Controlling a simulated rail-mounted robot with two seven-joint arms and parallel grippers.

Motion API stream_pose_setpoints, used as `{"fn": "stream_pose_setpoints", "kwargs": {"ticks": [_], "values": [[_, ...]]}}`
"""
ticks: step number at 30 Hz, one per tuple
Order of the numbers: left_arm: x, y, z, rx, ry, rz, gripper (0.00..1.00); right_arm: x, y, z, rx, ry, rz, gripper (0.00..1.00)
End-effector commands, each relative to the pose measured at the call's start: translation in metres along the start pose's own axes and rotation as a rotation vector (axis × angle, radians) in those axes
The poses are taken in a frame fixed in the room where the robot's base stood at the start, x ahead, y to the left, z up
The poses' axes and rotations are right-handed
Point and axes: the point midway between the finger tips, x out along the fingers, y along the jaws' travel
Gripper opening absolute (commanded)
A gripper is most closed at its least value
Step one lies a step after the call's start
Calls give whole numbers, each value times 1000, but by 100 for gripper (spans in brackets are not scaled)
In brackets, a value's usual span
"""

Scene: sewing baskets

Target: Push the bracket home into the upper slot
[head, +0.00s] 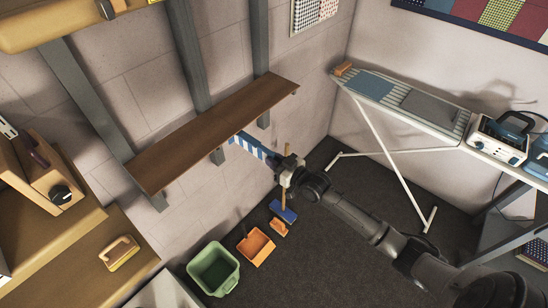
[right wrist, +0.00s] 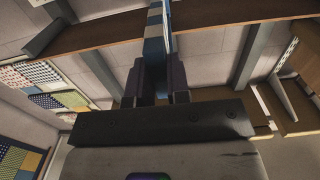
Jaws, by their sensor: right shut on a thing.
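The bracket (head: 250,146) is blue with white stripes. It sticks out from my right gripper (head: 273,161) toward the wall, just below the brown shelf board (head: 215,127). The gripper is shut on its near end. In the right wrist view the bracket (right wrist: 155,45) stands between the two dark fingers (right wrist: 157,82) and runs up past the board's edge. Grey slotted uprights stand on the wall, the middle one (head: 187,50) and the right one (head: 260,60) closest to the bracket. The upper slot cannot be made out, and I cannot tell whether the bracket's far end touches an upright.
The ironing board (head: 405,100) stands at the right with an iron station (head: 497,138). A green bin (head: 213,269), an orange dustpan (head: 256,246) and a blue broom head (head: 283,211) are on the floor below. Wooden furniture (head: 85,245) fills the left.

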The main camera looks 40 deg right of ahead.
Motion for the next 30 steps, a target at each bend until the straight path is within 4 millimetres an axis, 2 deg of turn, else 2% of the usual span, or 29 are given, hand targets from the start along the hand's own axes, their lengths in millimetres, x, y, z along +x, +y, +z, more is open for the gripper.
{"fn": "stream_pose_setpoints", "kwargs": {"ticks": [8, 21, 30], "values": [[2, 0, 1, 0, -1, 0, 43, 7, 0, -2, 1, 2, 1, 0], [24, 4, 7, -12, 1, 9, 43, 44, 0, -4, 0, 3, 1, 0], [30, 4, 9, -11, 0, 8, 43, 60, 0, -5, 0, 2, 1, 0]]}}
